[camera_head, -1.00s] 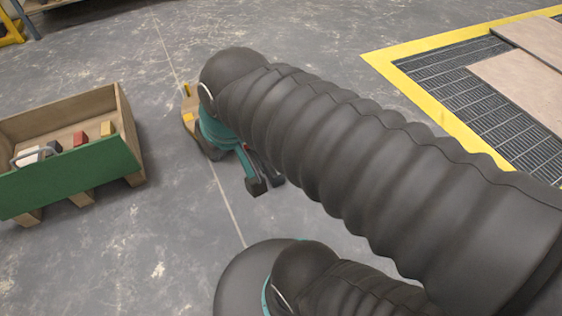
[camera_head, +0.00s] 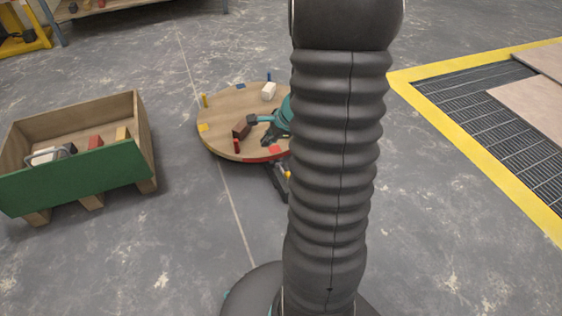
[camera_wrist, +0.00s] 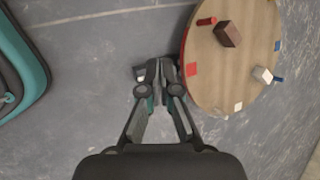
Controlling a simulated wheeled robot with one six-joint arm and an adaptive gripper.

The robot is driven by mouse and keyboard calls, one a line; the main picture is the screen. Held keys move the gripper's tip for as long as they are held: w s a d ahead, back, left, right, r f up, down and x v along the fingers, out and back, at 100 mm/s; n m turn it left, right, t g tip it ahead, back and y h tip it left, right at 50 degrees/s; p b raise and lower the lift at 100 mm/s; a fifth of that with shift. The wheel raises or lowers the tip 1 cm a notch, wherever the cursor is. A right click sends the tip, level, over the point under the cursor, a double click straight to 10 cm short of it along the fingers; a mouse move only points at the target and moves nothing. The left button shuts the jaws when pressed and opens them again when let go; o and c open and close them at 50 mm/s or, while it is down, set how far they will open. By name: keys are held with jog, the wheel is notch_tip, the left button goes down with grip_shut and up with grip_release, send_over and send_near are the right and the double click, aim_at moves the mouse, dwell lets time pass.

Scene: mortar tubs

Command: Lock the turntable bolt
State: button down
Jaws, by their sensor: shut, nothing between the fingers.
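The round wooden turntable (camera_head: 218,125) stands in the middle of the head view, its right part hidden behind my arm. My gripper (camera_head: 265,132) overlaps the disc in the head view. In the wrist view my gripper (camera_wrist: 158,72) is shut and empty, just left of the turntable (camera_wrist: 215,85) and its red patch. A small grey-white part (camera_wrist: 140,72) shows beside the fingertips, partly hidden; contact cannot be told.
A dark red block (camera_wrist: 228,33), a white block (camera_wrist: 262,74) and coloured pegs stand on the turntable. A green-fronted wooden crate (camera_head: 70,182) stands left. A yellow-edged floor grating (camera_head: 470,115) lies right. Grey floor between is open.

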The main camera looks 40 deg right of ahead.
jog(key=s+d+f+m, duration=0.3)
jog(key=d+f+m, duration=0.3)
jog(key=f, duration=0.4)
jog(key=s+d+f+m+h+b, duration=0.1)
jog(key=s+d+f+m, duration=0.2)
jog(key=d+f+m, duration=0.3)
jog(key=d+f, duration=0.3)
jog(key=f, duration=0.2)
jog(key=shift+s+f, duration=0.15)
jog(key=shift+f, duration=0.05)
jog(key=w+a+f+b, duration=0.1)
jog(key=w+a+f, duration=0.1)
jog(key=w+f, duration=0.6)
jog(key=shift+f+b, duration=0.15)
jog(key=shift+b, duration=0.25)
